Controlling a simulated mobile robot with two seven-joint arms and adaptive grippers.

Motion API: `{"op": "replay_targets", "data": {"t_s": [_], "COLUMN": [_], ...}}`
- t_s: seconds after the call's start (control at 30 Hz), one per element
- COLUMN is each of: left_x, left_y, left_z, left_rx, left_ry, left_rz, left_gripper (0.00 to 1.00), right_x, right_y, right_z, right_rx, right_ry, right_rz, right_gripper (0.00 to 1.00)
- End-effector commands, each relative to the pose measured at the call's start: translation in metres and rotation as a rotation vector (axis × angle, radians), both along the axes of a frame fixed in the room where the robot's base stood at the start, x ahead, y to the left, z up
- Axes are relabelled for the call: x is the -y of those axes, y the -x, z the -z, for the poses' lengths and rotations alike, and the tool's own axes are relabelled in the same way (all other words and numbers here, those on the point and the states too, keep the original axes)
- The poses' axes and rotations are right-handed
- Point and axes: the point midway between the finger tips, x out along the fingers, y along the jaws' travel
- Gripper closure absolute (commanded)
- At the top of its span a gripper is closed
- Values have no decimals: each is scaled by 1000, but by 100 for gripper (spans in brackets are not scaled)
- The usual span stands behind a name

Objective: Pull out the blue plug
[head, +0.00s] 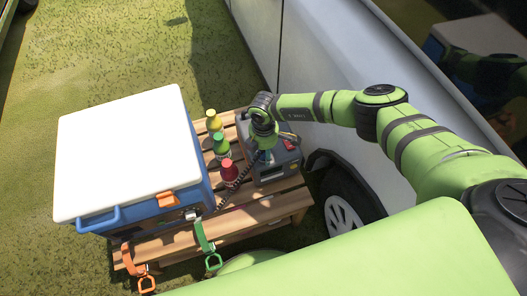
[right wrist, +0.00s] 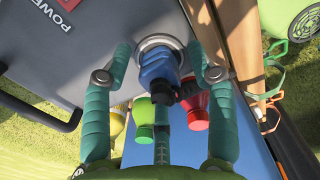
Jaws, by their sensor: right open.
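The blue plug (right wrist: 158,68) sits in a round metal socket (right wrist: 160,45) on the grey power box (right wrist: 95,35), with a black cable end facing the camera. In the head view the grey power box (head: 272,174) stands at the right end of the wooden table, beside the white vehicle. My right gripper (head: 264,148) is over the box and hides most of the plug there. In the right wrist view its green fingers (right wrist: 160,58) are open, one on each side of the plug, with visible gaps. My left gripper is not in view.
A blue cooler with a white lid (head: 120,150) fills the table's left part. Yellow (head: 214,122), green (head: 221,146) and red (head: 229,173) capped bottles stand between cooler and box. Orange (head: 146,283) and green (head: 213,262) straps hang at the front. The vehicle's wheel (head: 345,210) is close on the right.

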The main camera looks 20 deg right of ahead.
Motion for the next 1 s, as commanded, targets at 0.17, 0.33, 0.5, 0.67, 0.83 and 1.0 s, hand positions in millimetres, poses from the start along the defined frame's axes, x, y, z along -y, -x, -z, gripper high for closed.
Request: {"op": "replay_targets", "data": {"t_s": [0.17, 0.33, 0.5, 0.67, 0.83, 1.0], "left_x": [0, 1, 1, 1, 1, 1], "left_y": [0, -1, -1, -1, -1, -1], "left_z": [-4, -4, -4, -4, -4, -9], "left_rx": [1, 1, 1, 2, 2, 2], "left_ry": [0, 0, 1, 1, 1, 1], "left_rz": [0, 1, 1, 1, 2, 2], "left_gripper": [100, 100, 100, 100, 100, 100], "right_x": [0, 0, 0, 0, 0, 0], "right_y": [0, 0, 0, 0, 0, 0], "right_z": [-1, 0, 0, 0, 0, -5], "right_rx": [0, 0, 0, 0, 0, 0], "right_ry": [0, 0, 0, 0, 0, -1], "right_rz": [1, 0, 0, 0, 0, 0], "right_gripper": [42, 42, 74, 100, 100, 100]}}
